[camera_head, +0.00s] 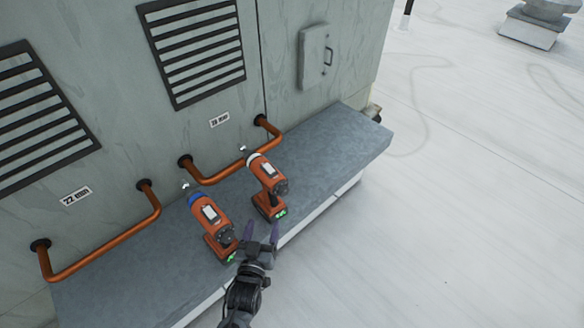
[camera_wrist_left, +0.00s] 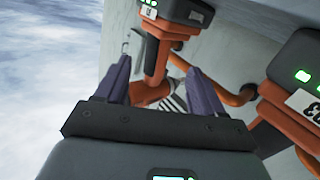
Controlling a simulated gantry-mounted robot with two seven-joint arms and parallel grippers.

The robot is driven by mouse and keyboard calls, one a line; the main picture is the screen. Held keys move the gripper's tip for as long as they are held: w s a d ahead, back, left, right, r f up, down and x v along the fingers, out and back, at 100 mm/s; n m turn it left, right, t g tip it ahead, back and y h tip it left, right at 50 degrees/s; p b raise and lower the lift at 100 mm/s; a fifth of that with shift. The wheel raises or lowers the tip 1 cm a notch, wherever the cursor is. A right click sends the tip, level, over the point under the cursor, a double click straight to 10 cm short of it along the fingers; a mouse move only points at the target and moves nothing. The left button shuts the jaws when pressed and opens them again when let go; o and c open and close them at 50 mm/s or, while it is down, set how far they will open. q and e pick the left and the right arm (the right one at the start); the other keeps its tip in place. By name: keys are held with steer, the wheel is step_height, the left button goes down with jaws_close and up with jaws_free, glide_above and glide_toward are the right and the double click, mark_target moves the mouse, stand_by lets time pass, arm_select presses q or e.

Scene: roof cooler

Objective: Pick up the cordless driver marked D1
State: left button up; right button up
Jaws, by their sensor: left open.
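Two orange cordless drivers stand on the grey ledge (camera_head: 335,150). One has a pale collar (camera_head: 267,177), the other a blue collar (camera_head: 211,218). My left gripper (camera_head: 261,228) is open and empty at the ledge's front edge, just in front of the pale-collared driver and right of the blue-collared one. In the left wrist view, the pale-collared driver (camera_wrist_left: 158,50) lines up between the fingertips (camera_wrist_left: 158,66), apparently ahead of them; its label is too small to read. The blue-collared driver (camera_wrist_left: 292,95) is close at right, its tilted, cut-off label seeming to end in 3. My right gripper is out of view.
Copper pipes (camera_head: 110,242) bend out of the grey cooler wall (camera_head: 120,120) behind the drivers, low over the ledge. Vents and a small hatch (camera_head: 315,57) are on the wall. The ledge's right part is clear, and open white roof (camera_head: 450,220) lies to the right.

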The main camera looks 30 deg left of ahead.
mark_target(269, 199)
arm_select(q)
steer(key=shift+w+a+r+t+y, duration=0.15)
steer(key=shift+w+a+r, duration=0.1)
steer(key=shift+w, duration=0.15)
steer(key=shift+w+a+r+t+y, duration=0.1)
steer(key=shift+w+r+t+y, duration=0.1)
steer(key=shift+w, duration=0.2)
steer(key=shift+x, duration=4.9)
jaws_close()
steer(key=shift+r+p, duration=0.15)
steer(key=shift+p, duration=0.15)
